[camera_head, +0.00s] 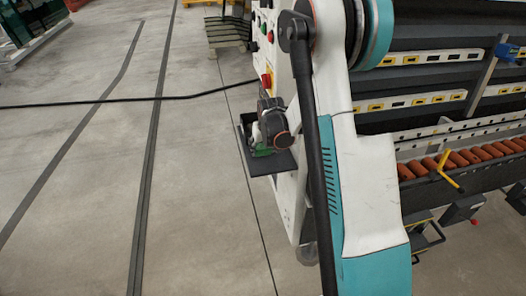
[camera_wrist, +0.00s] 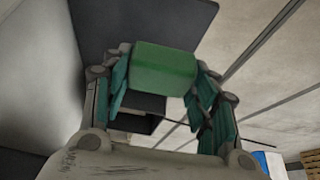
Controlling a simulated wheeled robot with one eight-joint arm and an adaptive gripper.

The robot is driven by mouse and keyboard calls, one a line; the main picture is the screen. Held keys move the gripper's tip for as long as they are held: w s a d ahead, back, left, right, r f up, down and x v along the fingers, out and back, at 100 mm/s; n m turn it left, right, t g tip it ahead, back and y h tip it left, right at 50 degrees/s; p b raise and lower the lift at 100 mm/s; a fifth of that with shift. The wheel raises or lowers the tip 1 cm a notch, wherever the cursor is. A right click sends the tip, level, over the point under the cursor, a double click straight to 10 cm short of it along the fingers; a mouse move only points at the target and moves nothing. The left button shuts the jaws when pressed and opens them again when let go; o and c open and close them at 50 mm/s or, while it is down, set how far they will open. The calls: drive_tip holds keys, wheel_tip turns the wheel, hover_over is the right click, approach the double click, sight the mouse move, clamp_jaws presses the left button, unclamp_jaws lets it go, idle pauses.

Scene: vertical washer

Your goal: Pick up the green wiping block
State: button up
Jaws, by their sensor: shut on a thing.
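The green wiping block (camera_wrist: 165,68) shows in the wrist view between the two fingers of my gripper (camera_wrist: 163,85). The gripper is shut on it, with teal finger pads at its left and right sides. A dark grey tray (camera_wrist: 110,25) lies behind the block; I cannot tell whether the block touches it. In the head view the gripper (camera_head: 262,145) is at the small dark tray (camera_head: 283,163) on the side of the white machine.
The white machine panel (camera_head: 287,200) with a red button (camera_head: 267,80) stands close beside the gripper. A black cable (camera_head: 130,99) runs across the view to the machine. Bare concrete floor (camera_head: 200,220) lies open to the left. Rows of orange rollers (camera_head: 490,153) are at the right.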

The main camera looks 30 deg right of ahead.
drive_tip(key=w+a+p, duration=0.1)
drive_tip(key=w+a, duration=0.1)
drive_tip(key=a, duration=0.7)
drive_tip(key=w+a+p, duration=0.2)
drive_tip(key=w+a, duration=0.1)
drive_tip(key=a, duration=0.6)
drive_tip(key=shift+w+a+f+p, duration=0.2)
drive_tip(key=shift+a+p, duration=0.1)
drive_tip(key=shift+a, duration=0.1)
drive_tip(key=shift+o, duration=0.4)
drive_tip(key=shift+r, duration=0.15)
